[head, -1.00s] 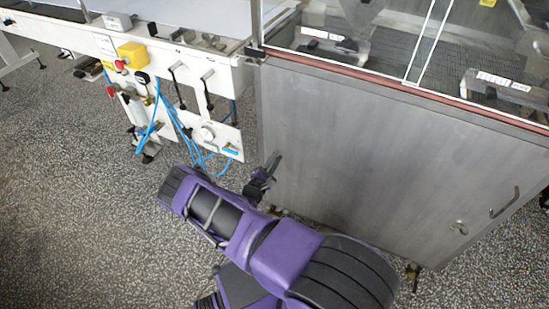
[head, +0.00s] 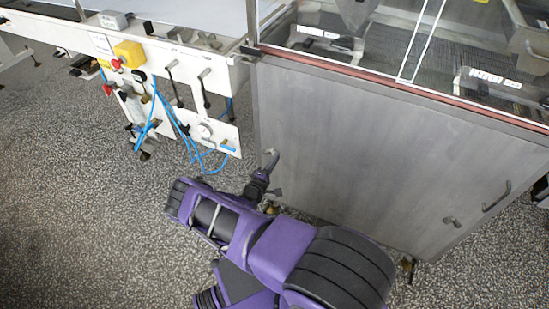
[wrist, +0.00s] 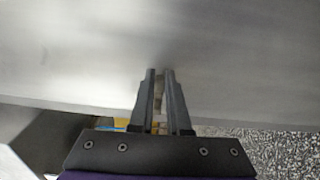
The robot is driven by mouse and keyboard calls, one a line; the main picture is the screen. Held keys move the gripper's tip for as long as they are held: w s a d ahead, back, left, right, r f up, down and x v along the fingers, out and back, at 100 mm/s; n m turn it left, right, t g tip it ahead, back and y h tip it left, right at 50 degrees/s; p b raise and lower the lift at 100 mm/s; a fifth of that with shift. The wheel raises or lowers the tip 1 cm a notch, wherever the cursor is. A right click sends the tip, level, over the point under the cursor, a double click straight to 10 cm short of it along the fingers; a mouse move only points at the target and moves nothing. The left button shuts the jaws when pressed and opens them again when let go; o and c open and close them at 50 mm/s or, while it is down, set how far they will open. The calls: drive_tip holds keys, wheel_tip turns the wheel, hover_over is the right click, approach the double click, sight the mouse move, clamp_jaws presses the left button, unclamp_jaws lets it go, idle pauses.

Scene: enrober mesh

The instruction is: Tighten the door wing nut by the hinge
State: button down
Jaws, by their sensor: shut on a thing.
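The grey metal cabinet door (head: 365,150) fills the right half of the head view, and its blurred surface fills the top of the wrist view (wrist: 240,55). My gripper (head: 269,158) is at the lower left part of the door, near its left edge. In the wrist view my gripper (wrist: 160,73) has its two dark fingers nearly together, with a narrow gap, their tips against or very close to the door. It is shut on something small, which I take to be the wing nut. The nut itself is hidden by the fingers.
A white machine frame (head: 222,75) with knobs, levers and blue hoses (head: 182,125) stands left of the door. A latch (head: 452,221) and a handle (head: 497,196) are on the door's right side. Speckled floor (head: 80,200) is free at left.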

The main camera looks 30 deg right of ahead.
drive_tip(key=shift+f+m, duration=0.2)
drive_tip(key=shift+m, duration=0.1)
idle(0.4)
drive_tip(key=c, duration=0.9)
unclamp_jaws()
drive_tip(key=shift+r, duration=0.1)
drive_tip(key=shift+a, duration=0.15)
